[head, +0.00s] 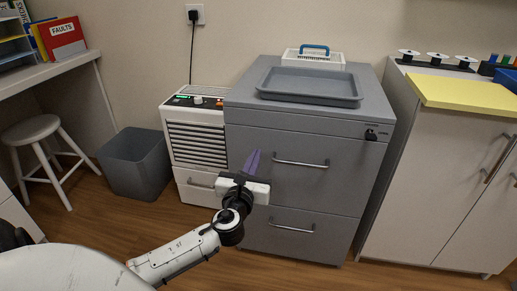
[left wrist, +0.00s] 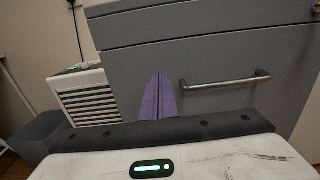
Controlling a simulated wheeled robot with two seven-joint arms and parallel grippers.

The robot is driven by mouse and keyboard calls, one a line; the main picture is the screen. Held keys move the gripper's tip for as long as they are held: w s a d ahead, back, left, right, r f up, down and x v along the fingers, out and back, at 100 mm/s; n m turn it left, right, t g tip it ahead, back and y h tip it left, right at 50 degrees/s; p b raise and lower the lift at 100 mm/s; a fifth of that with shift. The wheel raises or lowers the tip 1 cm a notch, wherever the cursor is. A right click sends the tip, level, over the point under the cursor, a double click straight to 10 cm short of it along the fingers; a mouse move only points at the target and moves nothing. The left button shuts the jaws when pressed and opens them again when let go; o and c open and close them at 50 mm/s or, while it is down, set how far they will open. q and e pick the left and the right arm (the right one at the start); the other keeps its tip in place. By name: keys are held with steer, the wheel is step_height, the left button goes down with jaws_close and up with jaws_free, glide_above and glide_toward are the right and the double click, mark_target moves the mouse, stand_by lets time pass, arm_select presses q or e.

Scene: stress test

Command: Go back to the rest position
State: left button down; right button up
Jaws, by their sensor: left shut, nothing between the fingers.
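My left gripper (head: 252,161) is in the middle of the head view, in front of the grey drawer cabinet (head: 340,190). Its purple fingers are together with nothing between them. The left wrist view also shows the closed fingers (left wrist: 158,98), left of the upper drawer's handle (left wrist: 228,82). From the head view I cannot tell how far the fingertips are from the drawer front. My right gripper is in neither view.
A grey tray (head: 310,98) lies on the cabinet. A white louvred unit (head: 197,145) stands left of it, then a grey bin (head: 137,180) and a white stool (head: 35,130). A pale cupboard (head: 440,180) stands at right. Some wooden floor (head: 110,225) is free in front.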

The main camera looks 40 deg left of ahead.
arm_select(q)
steer(key=v, duration=0.6)
steer(key=shift+p, duration=0.4)
steer(key=shift+d+f, duration=0.1)
steer(key=shift+f, duration=0.05)
steer(key=s+d+f+n+g+h, duration=0.1)
steer(key=s+d+f+n+g, duration=0.1)
steer(key=s+f+n+g, duration=0.5)
steer(key=s+d+f+n+h, duration=0.1)
steer(key=s+d+f+n, duration=0.3)
steer(key=n, duration=0.6)
steer(key=s+d+f+n+g+h, duration=0.2)
steer(key=s+d+n+g+h, duration=0.4)
steer(key=s+d+n, duration=0.7)
steer(key=w+d+f+m+t+h, duration=0.2)
steer(key=w+d+t+h, duration=0.2)
steer(key=d, duration=0.5)
steer(key=shift+w+t+h, duration=0.3)
steer(key=shift+w+t, duration=0.1)
steer(key=shift+w, duration=0.45)
